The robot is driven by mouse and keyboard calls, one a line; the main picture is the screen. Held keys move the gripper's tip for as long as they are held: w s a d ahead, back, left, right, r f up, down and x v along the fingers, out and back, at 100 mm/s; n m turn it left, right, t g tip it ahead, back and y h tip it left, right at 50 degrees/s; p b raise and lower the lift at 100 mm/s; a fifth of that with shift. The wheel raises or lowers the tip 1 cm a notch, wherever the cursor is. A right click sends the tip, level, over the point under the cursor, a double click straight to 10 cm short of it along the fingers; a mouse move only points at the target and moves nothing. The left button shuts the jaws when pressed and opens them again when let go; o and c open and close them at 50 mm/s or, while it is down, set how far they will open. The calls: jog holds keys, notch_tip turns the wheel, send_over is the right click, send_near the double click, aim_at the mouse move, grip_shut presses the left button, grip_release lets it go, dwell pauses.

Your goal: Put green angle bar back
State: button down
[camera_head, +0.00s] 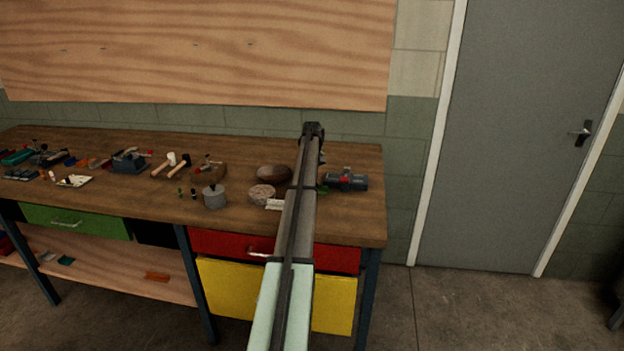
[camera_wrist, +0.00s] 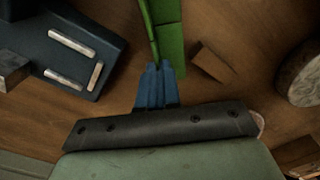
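The green angle bar (camera_wrist: 171,38) runs from the top edge of the wrist view down to my fingertips. One thin flange stands along its left side, and its wider face lies to the right. My gripper (camera_wrist: 156,72) has its blue fingers close together, with the near end of the thin flange between their tips; it looks shut on the bar. In the head view, my arm hides the fingers and most of the bar; a small green piece (camera_head: 322,188) shows beside the arm above the wooden bench. I cannot tell whether the bar touches the bench.
A dark blue tool (camera_wrist: 75,50) with metal parts lies close left of the bar, also in the head view (camera_head: 347,181). A small brown block (camera_wrist: 213,62) and a round disc (camera_wrist: 302,78) lie right. More tools, including a grey pot (camera_head: 214,198), cover the bench's left (camera_head: 130,205).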

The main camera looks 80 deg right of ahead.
jog(key=shift+f, duration=0.1)
jog(key=c, duration=1.8)
grip_release()
jog(key=shift+f, duration=0.1)
jog(key=o, duration=0.5)
jog(key=shift+c, duration=0.2)
notch_tip(320, 180, up, 12)
jog(key=shift+r, duration=0.2)
